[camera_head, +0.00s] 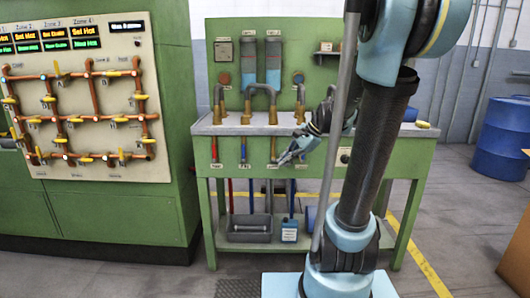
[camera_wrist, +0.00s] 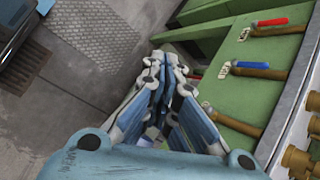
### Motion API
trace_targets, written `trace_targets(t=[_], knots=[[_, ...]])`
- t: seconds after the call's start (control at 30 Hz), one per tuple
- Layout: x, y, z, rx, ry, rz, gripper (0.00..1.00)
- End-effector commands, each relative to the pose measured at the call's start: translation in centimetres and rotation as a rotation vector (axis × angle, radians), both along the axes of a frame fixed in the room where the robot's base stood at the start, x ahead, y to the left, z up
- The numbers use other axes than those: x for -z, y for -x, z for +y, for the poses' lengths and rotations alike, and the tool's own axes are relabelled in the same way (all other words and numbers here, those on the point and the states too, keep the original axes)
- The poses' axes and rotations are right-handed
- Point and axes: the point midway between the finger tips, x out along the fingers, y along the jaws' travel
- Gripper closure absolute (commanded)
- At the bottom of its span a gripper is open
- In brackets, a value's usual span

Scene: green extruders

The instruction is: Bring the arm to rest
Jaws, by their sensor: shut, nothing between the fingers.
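My gripper (camera_head: 284,160) is in front of the green workbench (camera_head: 400,155), at about the height of its front panel, pointing down and to the left. In the wrist view my gripper (camera_wrist: 168,72) has its fingers together with nothing held between them. My arm stands on the right of the head view and bends over at the top, hiding part of the bench. The gripper appears apart from the bench front and its valves.
The bench front carries valves with red (camera_wrist: 271,22) and blue (camera_wrist: 250,65) handles close beside my gripper. A grey bin (camera_head: 250,228) and a blue-labelled jug (camera_head: 289,231) sit on the lower shelf. A green cabinet (camera_head: 90,215) stands left. Blue barrels (camera_head: 503,140) stand right.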

Motion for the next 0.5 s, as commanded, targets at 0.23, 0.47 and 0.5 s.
trace_targets(t=[0.23, 0.47, 0.5], knots=[[2.1, 6.3, -1.9, -0.204, 0.194, -0.12, 1.0], [4.4, 11.5, -4.2, -0.416, 0.373, -0.213, 1.0], [4.9, 12.3, -4.7, -0.453, 0.403, -0.226, 1.0]])
